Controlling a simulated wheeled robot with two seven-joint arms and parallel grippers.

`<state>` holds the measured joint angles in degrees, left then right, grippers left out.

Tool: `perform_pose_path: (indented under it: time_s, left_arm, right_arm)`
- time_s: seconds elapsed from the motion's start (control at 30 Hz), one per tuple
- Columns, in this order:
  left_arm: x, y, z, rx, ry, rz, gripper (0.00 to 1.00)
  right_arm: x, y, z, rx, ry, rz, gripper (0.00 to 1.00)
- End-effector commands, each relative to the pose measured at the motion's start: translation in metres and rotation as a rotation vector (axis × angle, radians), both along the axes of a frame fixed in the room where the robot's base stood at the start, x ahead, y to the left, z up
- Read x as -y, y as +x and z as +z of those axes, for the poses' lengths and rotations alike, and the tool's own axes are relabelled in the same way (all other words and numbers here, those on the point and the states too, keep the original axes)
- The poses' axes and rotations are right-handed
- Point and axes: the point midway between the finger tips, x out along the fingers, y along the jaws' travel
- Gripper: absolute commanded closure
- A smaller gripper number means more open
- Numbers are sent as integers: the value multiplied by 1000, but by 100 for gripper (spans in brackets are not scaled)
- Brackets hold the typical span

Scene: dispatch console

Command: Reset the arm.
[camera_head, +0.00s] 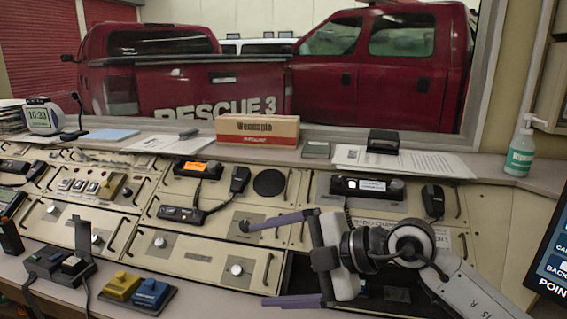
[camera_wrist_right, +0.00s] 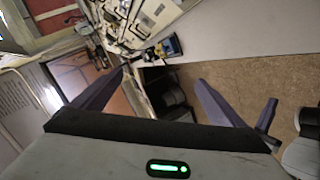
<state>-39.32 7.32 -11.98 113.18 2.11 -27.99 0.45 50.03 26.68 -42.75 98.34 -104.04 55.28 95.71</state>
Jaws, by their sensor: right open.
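My right gripper (camera_head: 254,264) reaches in from the lower right over the front of the dispatch console. Its two purple fingers are spread wide, with nothing between them. It hides part of the console's right side. In the right wrist view the fingers (camera_wrist_right: 162,76) are also apart and empty, with the console (camera_wrist_right: 150,15) at the top and a brown floor area at the right. My right arm (camera_head: 450,280) extends to the lower right corner. My left gripper is in neither view.
The sloped console holds radios, a handset (camera_head: 238,181) and handles. Yellow (camera_head: 122,286) and blue (camera_head: 151,293) pedal-like boxes sit at the front left. A cardboard box (camera_head: 257,130), papers (camera_head: 400,160) and a pump bottle (camera_head: 521,150) stand on the back ledge. A screen (camera_head: 550,255) is at the right.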

Motion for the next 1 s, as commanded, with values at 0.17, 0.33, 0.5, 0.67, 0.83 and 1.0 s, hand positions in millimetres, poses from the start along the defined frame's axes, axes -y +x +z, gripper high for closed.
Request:
perform_pose_path:
  time_s: [0.17,0.33,0.5,0.67,0.83,1.0]
  left_arm:
    - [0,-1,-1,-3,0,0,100]
    - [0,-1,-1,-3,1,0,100]
    - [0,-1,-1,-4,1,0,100]
    - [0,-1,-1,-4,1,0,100]
    - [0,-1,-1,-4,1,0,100]
    - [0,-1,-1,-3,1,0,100]
  right_arm:
    - [-31,-43,82,107,598,7,7]
    - [40,-29,122,138,1029,-330,7]
    - [146,-8,67,30,1192,-862,7]
    - [216,-25,-33,-172,1098,-1298,7]
    - [251,-86,-139,-454,851,-1620,7]
    - [257,-156,-207,-702,595,-1761,7]
